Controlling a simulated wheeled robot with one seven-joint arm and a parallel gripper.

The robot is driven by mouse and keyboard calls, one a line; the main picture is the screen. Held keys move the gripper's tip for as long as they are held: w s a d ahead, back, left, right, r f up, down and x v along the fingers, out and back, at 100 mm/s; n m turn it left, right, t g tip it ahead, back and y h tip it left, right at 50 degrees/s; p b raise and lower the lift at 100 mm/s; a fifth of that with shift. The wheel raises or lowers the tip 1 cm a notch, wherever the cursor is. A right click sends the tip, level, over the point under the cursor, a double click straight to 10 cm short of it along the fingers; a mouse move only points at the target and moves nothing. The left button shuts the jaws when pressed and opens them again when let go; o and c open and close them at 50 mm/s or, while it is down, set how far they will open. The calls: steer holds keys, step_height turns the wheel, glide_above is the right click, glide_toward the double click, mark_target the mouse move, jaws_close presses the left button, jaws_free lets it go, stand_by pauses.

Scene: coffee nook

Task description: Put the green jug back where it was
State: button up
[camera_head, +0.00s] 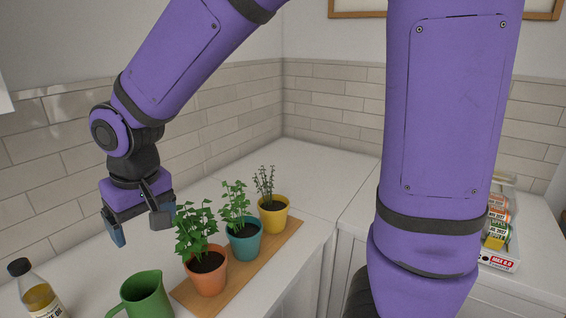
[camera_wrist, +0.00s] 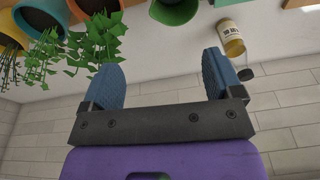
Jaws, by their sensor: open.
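The green jug (camera_head: 146,297) stands on the white counter at the bottom of the head view, partly cut off by the frame edge. In the wrist view the jug (camera_wrist: 174,11) shows at the top edge, beyond the fingertips and apart from them. My gripper (camera_head: 140,231) is open and empty, above the counter behind the jug, near the tiled wall. In the wrist view its two blue fingers (camera_wrist: 162,72) are spread wide with nothing between them.
An orange pot (camera_head: 207,275), a teal pot (camera_head: 244,245) and a yellow pot (camera_head: 274,219) with plants stand on a wooden board (camera_head: 190,297) right of the jug. An oil bottle (camera_head: 41,297) stands left of it. A white box (camera_head: 497,258) with packets is at far right.

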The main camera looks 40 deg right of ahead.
steer(key=s+d+r+m+t, duration=0.1)
steer(key=s+d+r, duration=0.4)
steer(key=s+d, duration=0.3)
steer(key=s+d+r+m+t, duration=0.1)
steer(key=s+d+r, duration=0.4)
steer(key=d, duration=0.7)
steer(key=shift+s+r+m+t+h, duration=0.35)
steer(key=shift+s+t, duration=0.25)
steer(key=shift+s, duration=0.75)
